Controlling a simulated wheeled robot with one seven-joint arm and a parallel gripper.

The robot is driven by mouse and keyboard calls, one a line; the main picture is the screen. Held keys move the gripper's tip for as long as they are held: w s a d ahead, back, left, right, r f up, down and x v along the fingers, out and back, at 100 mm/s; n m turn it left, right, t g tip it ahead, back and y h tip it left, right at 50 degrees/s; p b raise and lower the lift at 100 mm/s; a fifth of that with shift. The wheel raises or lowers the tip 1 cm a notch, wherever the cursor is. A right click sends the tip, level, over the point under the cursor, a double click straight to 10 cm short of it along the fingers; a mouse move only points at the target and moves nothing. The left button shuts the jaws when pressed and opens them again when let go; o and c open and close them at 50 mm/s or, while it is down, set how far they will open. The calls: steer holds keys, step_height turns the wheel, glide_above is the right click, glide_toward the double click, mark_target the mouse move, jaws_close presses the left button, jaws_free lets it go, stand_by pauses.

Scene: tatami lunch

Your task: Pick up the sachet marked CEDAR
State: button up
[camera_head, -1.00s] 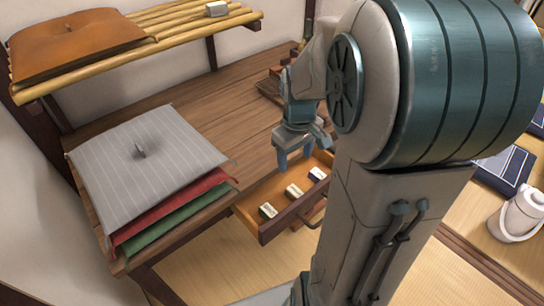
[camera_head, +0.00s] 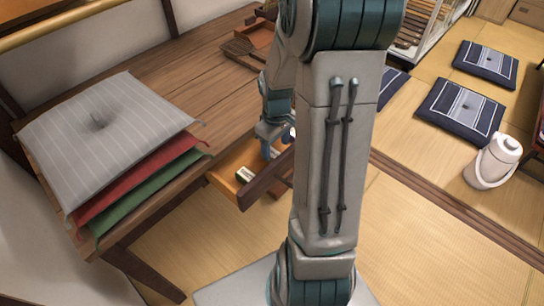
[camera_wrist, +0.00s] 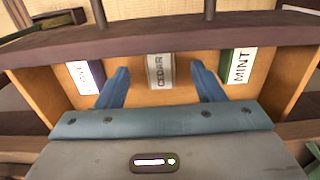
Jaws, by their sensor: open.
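The CEDAR sachet (camera_wrist: 160,70) is a small grey block with a pale label, lying in an open wooden drawer (camera_wrist: 140,98) in the wrist view. My gripper (camera_wrist: 161,75) is open, with one blue finger on each side of the sachet and gaps between. Whether the fingers are down at its height is unclear. The green MINT sachet (camera_wrist: 237,65) lies to the right. A purple sachet (camera_wrist: 88,76), its label partly readable as "LOVE", lies to the left. In the head view my gripper (camera_head: 272,141) is at the drawer; my arm hides the CEDAR sachet.
The drawer's dark front wall (camera_wrist: 120,42) crosses the wrist view beyond the sachets. In the head view, stacked cushions (camera_head: 105,125) lie on the wooden table (camera_head: 200,82) left of the drawer. A white pot (camera_head: 494,162) stands on the tatami at right.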

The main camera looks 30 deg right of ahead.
mark_target(276, 155)
step_height(276, 155, down, 4)
steer(key=shift+f+b, duration=0.15)
steer(key=shift+b, duration=0.4)
steer(key=c, duration=1.1)
steer(key=shift+o, duration=0.2)
